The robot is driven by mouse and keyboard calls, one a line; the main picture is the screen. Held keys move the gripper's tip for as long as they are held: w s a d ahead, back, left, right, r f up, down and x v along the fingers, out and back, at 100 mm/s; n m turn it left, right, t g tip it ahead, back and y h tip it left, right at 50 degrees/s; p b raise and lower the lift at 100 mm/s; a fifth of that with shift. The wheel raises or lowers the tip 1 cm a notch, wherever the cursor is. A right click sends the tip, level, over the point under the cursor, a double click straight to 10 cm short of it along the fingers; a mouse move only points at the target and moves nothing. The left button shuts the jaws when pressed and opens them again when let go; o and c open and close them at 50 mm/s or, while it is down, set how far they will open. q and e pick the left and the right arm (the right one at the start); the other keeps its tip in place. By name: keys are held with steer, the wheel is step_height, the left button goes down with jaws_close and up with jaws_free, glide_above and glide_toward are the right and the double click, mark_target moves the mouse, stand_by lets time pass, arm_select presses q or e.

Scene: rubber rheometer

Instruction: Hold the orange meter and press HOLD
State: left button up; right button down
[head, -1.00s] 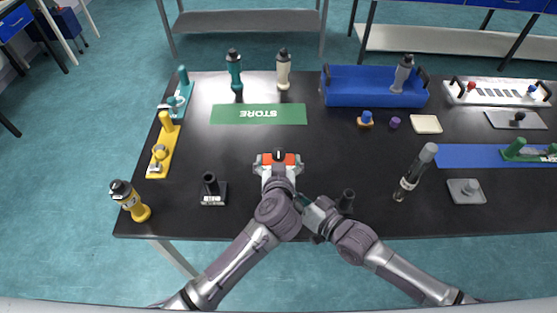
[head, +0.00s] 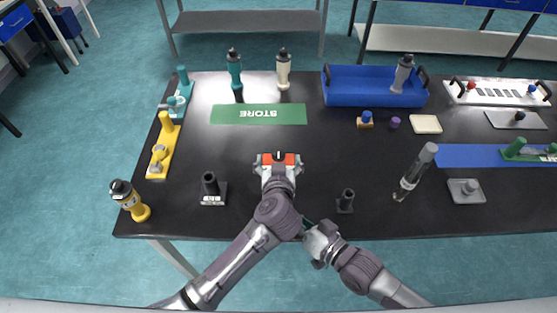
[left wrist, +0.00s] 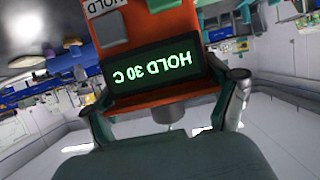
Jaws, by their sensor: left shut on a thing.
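The orange meter (head: 291,159) is held up over the middle of the table by my left gripper (head: 278,168), which is shut on it. In the left wrist view the orange meter (left wrist: 145,32) sits between the two fingers of my left gripper (left wrist: 165,95). Its dark screen (left wrist: 150,66) shows green text, turned over, that reads HOLD 30 C. A label with HOLD on it shows at the upper left of its face. My right gripper (head: 307,228) is near the table's front edge, apart from the meter. Its fingers are partly hidden by my left arm, so its opening cannot be told.
A black stand (head: 211,190) is left of my left arm and another small stand (head: 346,201) is right of it. The green STORE mat (head: 230,114) and blue tray (head: 373,98) lie behind.

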arm_select(q)
steer(key=o, duration=1.1)
